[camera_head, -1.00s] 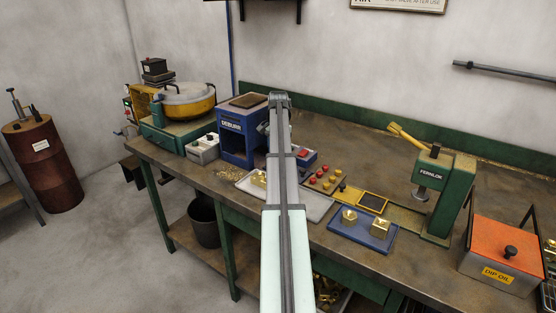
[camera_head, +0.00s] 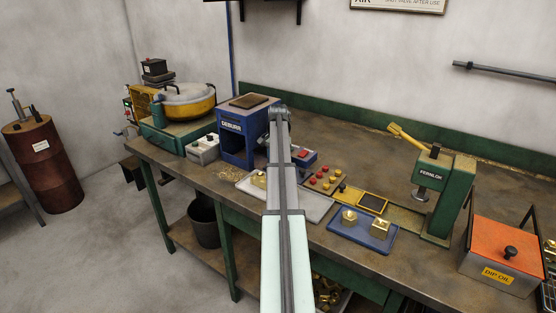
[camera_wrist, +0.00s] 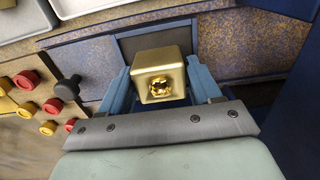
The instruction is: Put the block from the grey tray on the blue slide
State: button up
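In the wrist view a brass block (camera_wrist: 160,72) with a round hole in its face sits between the two blue-grey fingers of my gripper (camera_wrist: 162,88). The fingers appear closed on its sides. Behind it is a blue surface with a dark square (camera_wrist: 158,38), seemingly the blue slide; I cannot tell whether the block touches it.
Red and yellow knobs (camera_head: 325,179) and a black knob stand right of the machine, close to the gripper in the wrist view. A blue tray (camera_head: 345,234) holds two brass blocks. A green FERMLOK press (camera_head: 455,195) and an orange-lidded DIP OIL box (camera_head: 510,240) stand farther right.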

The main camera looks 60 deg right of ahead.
jog(key=o, duration=0.3)
jog(key=shift+o, duration=0.2)
notch_tip(320, 180, up, 12)
jog(key=shift+r, duration=0.15)
dwell(0.4)
